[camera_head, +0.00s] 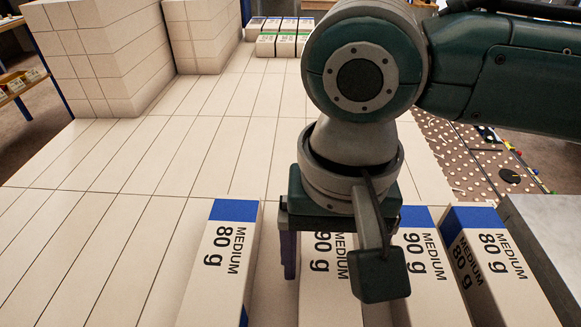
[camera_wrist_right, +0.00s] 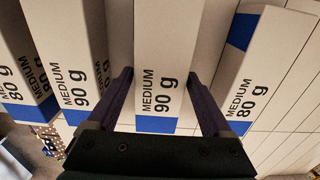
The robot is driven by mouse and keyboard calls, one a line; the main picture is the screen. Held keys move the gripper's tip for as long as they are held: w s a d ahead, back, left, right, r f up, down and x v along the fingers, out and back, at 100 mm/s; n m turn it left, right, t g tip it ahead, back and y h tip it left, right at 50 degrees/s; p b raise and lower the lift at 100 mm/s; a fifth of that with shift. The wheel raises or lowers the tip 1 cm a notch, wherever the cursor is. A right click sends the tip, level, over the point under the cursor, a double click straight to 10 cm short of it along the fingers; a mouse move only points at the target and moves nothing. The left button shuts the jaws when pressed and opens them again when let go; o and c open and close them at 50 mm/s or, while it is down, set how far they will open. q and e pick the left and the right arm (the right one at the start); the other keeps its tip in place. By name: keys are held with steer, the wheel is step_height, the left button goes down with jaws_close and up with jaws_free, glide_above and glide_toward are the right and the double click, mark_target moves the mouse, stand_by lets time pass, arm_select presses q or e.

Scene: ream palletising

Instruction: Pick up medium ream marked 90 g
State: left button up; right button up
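A medium ream marked 90 g (camera_head: 325,292), white with a blue end band, stands under my right gripper (camera_head: 337,272) in the head view. In the right wrist view this ream (camera_wrist_right: 160,45) lies between the two dark fingers, one on each side, with small gaps showing. The right gripper is open; my wrist hides part of the ream in the head view. A second medium 90 g ream (camera_head: 427,265) is just to its right, also seen in the wrist view (camera_wrist_right: 75,65). My left gripper is not in view.
Tall white stacks (camera_head: 95,55) stand at the back left. Small green-banded reams (camera_head: 285,42) sit at the back. The white tiled surface (camera_head: 130,190) at left is clear.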

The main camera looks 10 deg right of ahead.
jaws_close()
stand_by(0.5)
steer(key=shift+r, duration=0.1)
